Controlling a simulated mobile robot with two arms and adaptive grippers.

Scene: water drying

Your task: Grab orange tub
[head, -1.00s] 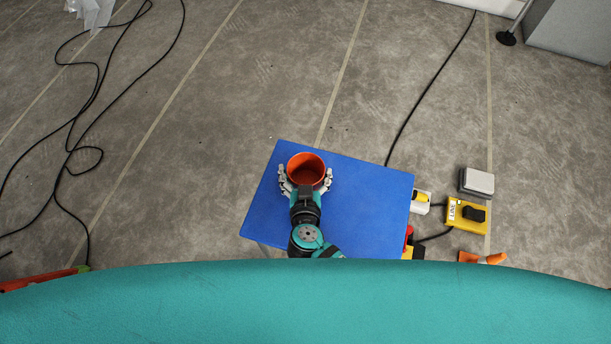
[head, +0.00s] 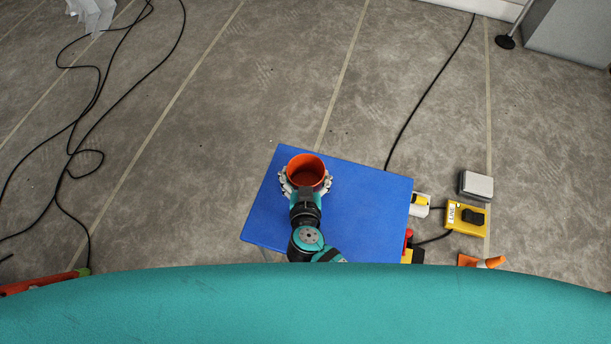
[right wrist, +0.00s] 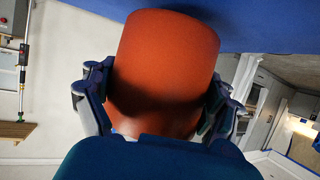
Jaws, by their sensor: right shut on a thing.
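The orange tub (head: 306,161) is an open-topped round container standing on the blue tabletop (head: 370,205), toward its left side. My right gripper (head: 305,180) is shut on the tub, with a finger on each side of its wall. In the right wrist view the orange tub (right wrist: 168,60) fills the middle, between the two fingers of the right gripper (right wrist: 160,95). Whether the tub touches the tabletop is hard to tell. My left gripper is not in view.
The tabletop right of the tub is clear. Beyond its right edge are a yellow box (head: 466,217), a grey box (head: 476,184) and a small orange cone (head: 484,261). Black cables (head: 75,150) lie on the floor at left.

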